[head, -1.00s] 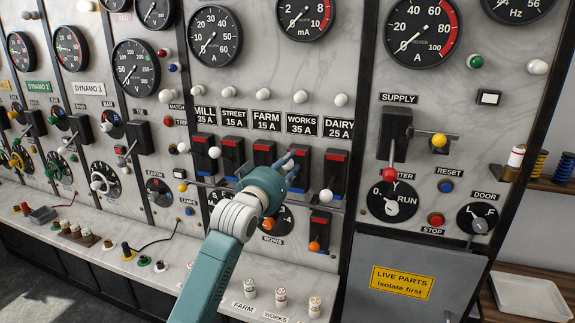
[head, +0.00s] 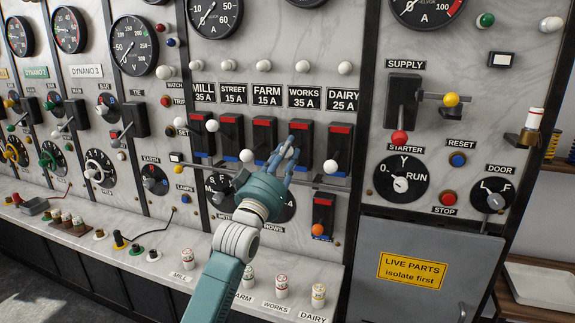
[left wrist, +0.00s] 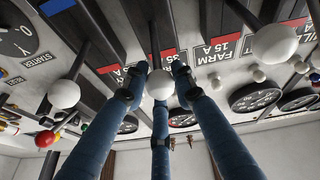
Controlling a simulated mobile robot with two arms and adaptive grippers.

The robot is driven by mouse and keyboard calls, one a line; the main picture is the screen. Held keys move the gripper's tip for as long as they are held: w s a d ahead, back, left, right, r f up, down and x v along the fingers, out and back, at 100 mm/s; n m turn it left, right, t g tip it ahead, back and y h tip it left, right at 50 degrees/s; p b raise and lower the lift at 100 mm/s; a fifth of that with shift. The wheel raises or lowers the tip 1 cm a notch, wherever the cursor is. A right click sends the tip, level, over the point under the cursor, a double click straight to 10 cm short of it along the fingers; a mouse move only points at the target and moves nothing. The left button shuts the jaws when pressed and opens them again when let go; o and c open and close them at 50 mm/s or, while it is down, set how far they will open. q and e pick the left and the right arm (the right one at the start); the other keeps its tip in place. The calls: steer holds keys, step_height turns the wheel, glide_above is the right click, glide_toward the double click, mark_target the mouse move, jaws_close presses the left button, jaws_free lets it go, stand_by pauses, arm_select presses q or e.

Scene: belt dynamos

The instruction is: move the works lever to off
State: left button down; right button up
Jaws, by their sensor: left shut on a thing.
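The works switch (head: 301,134) is a black block with a red strip, under the WORKS 35 A label (head: 305,97). My left gripper (head: 286,158) is at its lower front and covers the lever's end in the head view. In the left wrist view a white ball knob (left wrist: 159,84) sits among the three blue fingers (left wrist: 158,100). They are shut on this knob, which lines up with the works lever. The lever's exact angle is hard to tell. My right gripper is not in view.
The dairy knob (head: 330,166) is close to the right of my fingers. A small switch with an orange knob (head: 318,230) is below. The supply lever's red knob (head: 399,138) is further right.

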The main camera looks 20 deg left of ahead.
arm_select(q)
steer(key=shift+s+f+b, duration=0.15)
steer(key=shift+f+b, duration=0.4)
steer(key=shift+f, duration=1.1)
steer(key=c, duration=1.4)
jaws_free()
steer(key=d+v, duration=0.1)
steer(key=v, duration=1)
steer(key=shift+s+a, duration=0.4)
steer(key=shift+a, duration=0.05)
steer(key=shift+f, duration=0.15)
